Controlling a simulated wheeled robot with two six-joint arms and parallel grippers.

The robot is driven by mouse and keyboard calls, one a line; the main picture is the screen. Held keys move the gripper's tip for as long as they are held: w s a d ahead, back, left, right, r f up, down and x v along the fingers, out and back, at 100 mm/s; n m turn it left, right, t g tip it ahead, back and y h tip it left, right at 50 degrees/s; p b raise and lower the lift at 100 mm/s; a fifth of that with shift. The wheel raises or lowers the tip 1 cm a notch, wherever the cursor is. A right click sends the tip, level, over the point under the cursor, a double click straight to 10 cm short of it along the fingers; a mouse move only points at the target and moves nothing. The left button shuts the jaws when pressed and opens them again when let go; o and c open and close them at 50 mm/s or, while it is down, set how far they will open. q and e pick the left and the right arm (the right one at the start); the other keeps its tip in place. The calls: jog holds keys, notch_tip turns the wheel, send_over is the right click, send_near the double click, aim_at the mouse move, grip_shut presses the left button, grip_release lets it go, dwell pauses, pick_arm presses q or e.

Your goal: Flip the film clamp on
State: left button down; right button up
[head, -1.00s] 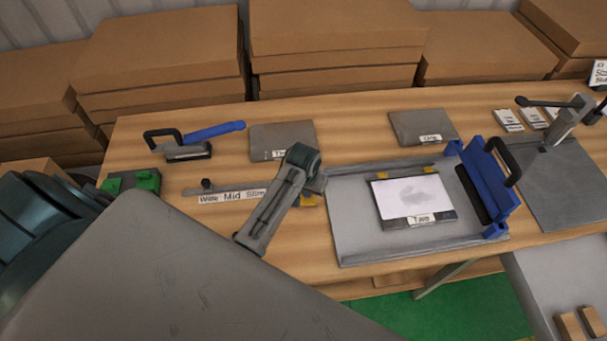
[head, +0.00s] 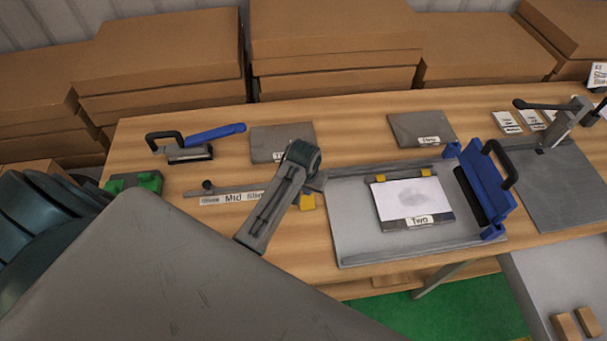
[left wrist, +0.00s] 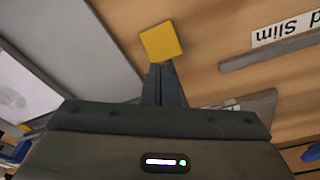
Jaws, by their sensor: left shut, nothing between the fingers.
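A blue hinged bar with a black handle (head: 487,178), which looks like the film clamp, stands raised at the right edge of a grey plate fixture (head: 352,235). On the fixture lies a dark plate labelled "Two" (head: 400,225) with a white sheet (head: 412,198) and two yellow tabs at its far edge. My left gripper (head: 315,183) is at the fixture's left edge, well apart from the blue bar. In the left wrist view its fingers (left wrist: 160,72) are shut and empty, with a yellow block (left wrist: 161,42) right beyond the tips; I cannot tell whether they touch.
A slider strip labelled "Mid Slim" (head: 243,197), a blue-handled tool (head: 190,146) and a green block (head: 135,183) lie to the left. Two grey plates (head: 282,143) (head: 422,128) lie behind. A lever press (head: 560,125) stands at the right. Cardboard boxes (head: 335,65) line the back.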

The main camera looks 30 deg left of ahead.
pick_arm(q)
jog(key=shift+r, duration=1.85)
